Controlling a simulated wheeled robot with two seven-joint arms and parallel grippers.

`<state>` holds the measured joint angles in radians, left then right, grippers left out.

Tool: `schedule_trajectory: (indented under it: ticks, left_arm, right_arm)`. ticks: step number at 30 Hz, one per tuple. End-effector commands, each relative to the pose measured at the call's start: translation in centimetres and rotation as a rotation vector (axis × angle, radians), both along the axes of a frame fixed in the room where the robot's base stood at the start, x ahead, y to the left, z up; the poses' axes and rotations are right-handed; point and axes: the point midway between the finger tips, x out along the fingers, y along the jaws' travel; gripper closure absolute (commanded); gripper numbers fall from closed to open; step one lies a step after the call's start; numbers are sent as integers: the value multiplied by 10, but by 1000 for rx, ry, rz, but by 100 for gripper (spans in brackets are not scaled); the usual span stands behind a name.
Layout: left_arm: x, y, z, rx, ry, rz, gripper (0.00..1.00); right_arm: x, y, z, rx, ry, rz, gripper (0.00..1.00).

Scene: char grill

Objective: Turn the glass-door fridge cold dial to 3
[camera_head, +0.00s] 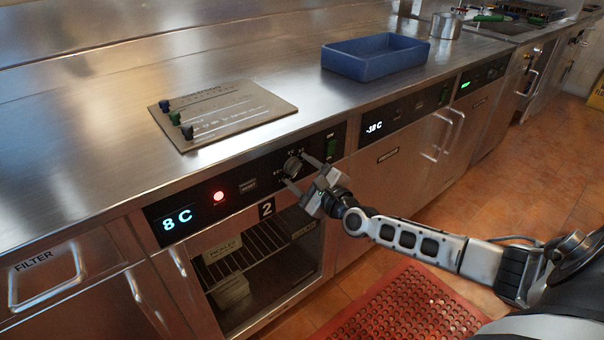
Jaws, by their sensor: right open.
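The glass-door fridge (262,258) stands under the counter, with shelves and containers behind its glass. Its black control panel (262,170) has a lit "8 C" display (178,219), a red lamp (218,196) and a round cold dial (293,167) with small markings around it. The markings are too small to read, so I cannot tell the dial's setting. My right gripper (296,172) is open in front of the panel, its two fingers on either side of the dial. I cannot tell whether they touch it. My left gripper is not in view.
A metal board (225,112) with small dark knobs lies on the steel counter (90,110). A blue tray (375,57) stands farther back. The adjacent unit has its own panel (400,115) and door handles. A red perforated mat (405,310) lies on the tiled floor.

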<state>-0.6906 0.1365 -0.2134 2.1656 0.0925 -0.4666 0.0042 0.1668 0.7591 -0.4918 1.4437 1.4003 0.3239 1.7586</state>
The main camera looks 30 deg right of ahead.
Motion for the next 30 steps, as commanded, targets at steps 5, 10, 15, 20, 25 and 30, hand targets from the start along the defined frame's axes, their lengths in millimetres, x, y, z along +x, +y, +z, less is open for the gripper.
schedule_trajectory:
  ticks: [5, 10, 15, 20, 25, 30]
  left_arm:
    - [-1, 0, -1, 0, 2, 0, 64]
    - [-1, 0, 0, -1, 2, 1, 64]
    - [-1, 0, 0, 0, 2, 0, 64]
    - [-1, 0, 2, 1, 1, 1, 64]
    - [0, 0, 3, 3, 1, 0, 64]
    - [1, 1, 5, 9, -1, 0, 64]
  right_arm:
    - [0, 0, 0, 0, 0, 0, 68]
    - [0, 0, 0, 0, 0, 0, 86]
    - [0, 0, 0, -15, -1, 0, 86]
    - [0, 0, 1, -68, -5, 0, 86]
    - [-1, 0, 1, -175, -14, -1, 86]
    - [-1, -1, 1, -324, -25, -1, 86]
